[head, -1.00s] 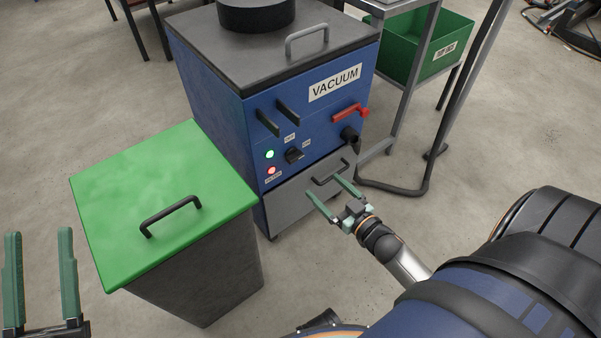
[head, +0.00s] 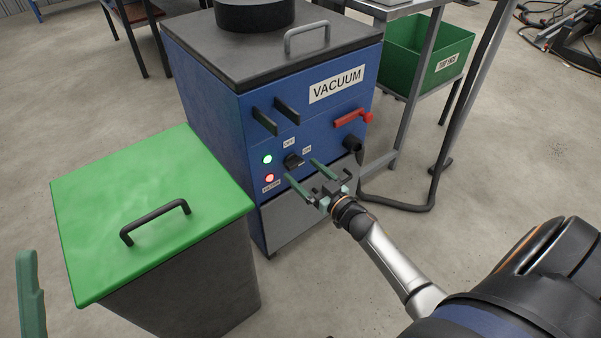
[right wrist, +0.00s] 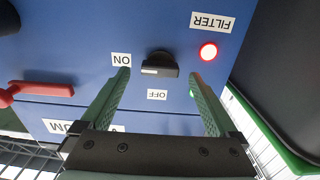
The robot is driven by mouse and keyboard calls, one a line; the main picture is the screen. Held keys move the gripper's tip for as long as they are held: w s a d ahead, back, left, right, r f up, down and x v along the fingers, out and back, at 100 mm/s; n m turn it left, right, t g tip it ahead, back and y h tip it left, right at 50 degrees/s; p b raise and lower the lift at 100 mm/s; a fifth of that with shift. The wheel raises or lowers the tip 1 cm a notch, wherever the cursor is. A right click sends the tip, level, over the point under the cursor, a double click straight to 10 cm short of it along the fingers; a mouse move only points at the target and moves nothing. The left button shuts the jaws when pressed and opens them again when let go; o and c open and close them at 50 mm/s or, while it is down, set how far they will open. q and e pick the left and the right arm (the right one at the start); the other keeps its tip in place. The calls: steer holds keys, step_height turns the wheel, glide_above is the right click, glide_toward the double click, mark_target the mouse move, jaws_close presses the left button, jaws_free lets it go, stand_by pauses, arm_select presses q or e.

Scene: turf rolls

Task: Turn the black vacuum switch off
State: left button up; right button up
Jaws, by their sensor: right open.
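The black vacuum switch (head: 293,161) is a rotary knob on the blue front of the vacuum (head: 205,95). In the right wrist view the switch (right wrist: 160,64) has a white mark at its end towards the ON label (right wrist: 121,59); the OFF label (right wrist: 157,95) is to one side of it. My right gripper (head: 301,170) is open and empty just in front of the panel. In the wrist view its fingertips (right wrist: 159,76) lie either side of the switch, apparently not touching it. My left gripper shows only one finger (head: 31,300) at the lower left edge.
A green light (head: 267,159) and a red light (head: 269,177) glow beside the switch. A red lever (head: 352,118), black handles (head: 288,110) and a dark pipe stub (head: 352,145) stick out nearby. A green-lidded bin (head: 105,190) stands at the left, a metal-framed table at the right.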

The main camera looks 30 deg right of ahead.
steer(key=shift+w+a, duration=0.1)
steer(key=shift+w, duration=0.9)
steer(key=c, duration=1.4)
